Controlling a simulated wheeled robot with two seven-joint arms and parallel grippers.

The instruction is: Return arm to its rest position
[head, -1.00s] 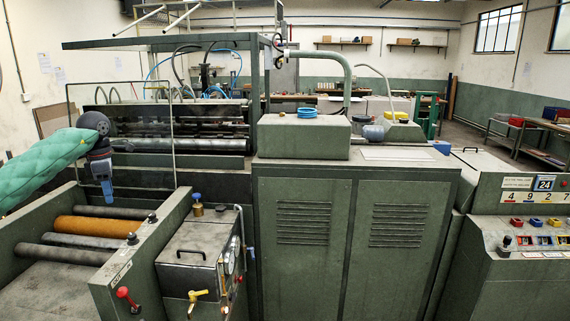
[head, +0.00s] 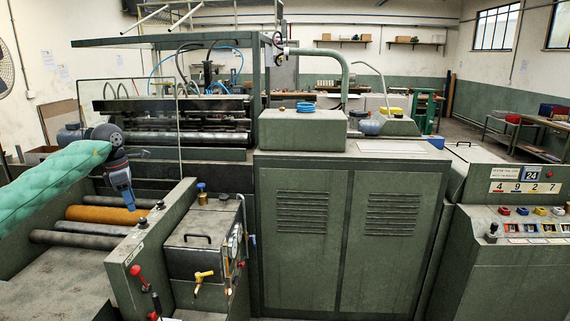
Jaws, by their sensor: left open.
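My left arm comes in from the left in a green quilted sleeve (head: 50,185). Its wrist bends down over the roller bed, and my left gripper (head: 128,202) hangs there with its blue fingers pointing down. It is open, and I see nothing between the fingers. It is in front of the rollers, near the orange-brown roller (head: 105,215); whether it touches anything cannot be told. My right arm and right gripper are out of view.
A clear panel (head: 130,120) stands close behind the wrist. A side wall (head: 155,235) with a red-knobbed lever (head: 135,271) borders the rollers. A box with a black handle (head: 200,250), a large green cabinet (head: 340,230) and a control console (head: 510,260) stand to the right.

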